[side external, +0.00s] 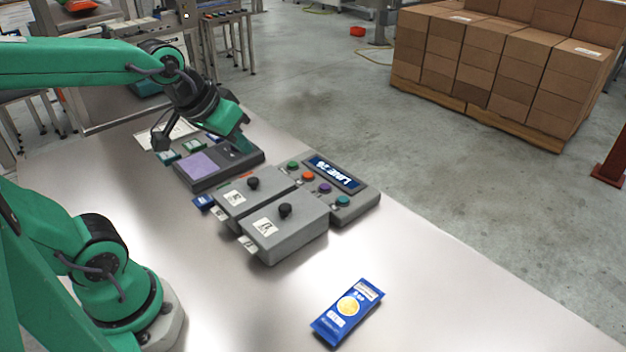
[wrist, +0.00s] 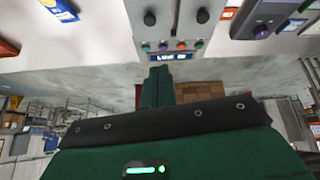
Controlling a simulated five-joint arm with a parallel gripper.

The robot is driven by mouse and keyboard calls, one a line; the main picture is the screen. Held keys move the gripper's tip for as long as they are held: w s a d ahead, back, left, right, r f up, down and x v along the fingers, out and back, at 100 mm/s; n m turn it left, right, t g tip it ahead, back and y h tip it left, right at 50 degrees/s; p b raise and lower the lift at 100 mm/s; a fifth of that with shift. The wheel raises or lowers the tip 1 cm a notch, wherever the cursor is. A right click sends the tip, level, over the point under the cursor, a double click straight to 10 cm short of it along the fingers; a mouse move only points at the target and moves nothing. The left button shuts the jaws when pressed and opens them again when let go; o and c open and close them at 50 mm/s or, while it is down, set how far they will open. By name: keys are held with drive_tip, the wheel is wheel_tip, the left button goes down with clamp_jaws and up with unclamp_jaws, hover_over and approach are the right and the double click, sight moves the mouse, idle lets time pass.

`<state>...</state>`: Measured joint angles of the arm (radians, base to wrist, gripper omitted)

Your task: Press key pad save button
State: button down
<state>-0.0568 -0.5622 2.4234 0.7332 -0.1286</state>
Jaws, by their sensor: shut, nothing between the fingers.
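The key pad (side external: 187,183) is a dark grey unit with a lilac panel (side external: 203,164) and green keys (side external: 194,146) along its far left side. I cannot read which key is save. My gripper (side external: 240,147) is shut and empty, pointing down in front of the key pad's far right part from this view. I cannot tell whether it touches the pad. In the wrist view my gripper (wrist: 160,70) covers the middle, and a grey unit with a purple button (wrist: 262,31) is cut off at the upper right.
Two grey boxes with black knobs (side external: 247,202) (side external: 300,231) stand beside the key pad. Behind them is a panel with coloured buttons and a "LINE" display (side external: 334,173). A blue packet (side external: 347,312) lies at the front right. The steel table is clear around it.

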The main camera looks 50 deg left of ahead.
drive_tip(key=w+a+f+n+t+y, duration=0.1)
drive_tip(key=w+a+n, duration=0.15)
drive_tip(key=w, duration=0.35)
drive_tip(key=w+a+f+n, duration=0.2)
drive_tip(key=w+a, duration=0.1)
drive_tip(key=w, duration=0.3)
drive_tip(key=n+t+y, duration=0.1)
drive_tip(key=n+t, duration=0.1)
drive_tip(key=n, duration=0.3)
hover_over(291, 166)
wheel_tip(291, 166, down, 8)
drive_tip(key=shift+a+r, duration=0.15)
drive_tip(key=shift+r, duration=0.1)
drive_tip(key=shift+f, duration=0.15)
drive_tip(key=shift+s+f, duration=0.1)
drive_tip(key=shift+f, duration=4.15)
drive_tip(key=shift+f, duration=0.1)
drive_tip(key=shift+f, duration=0.3)
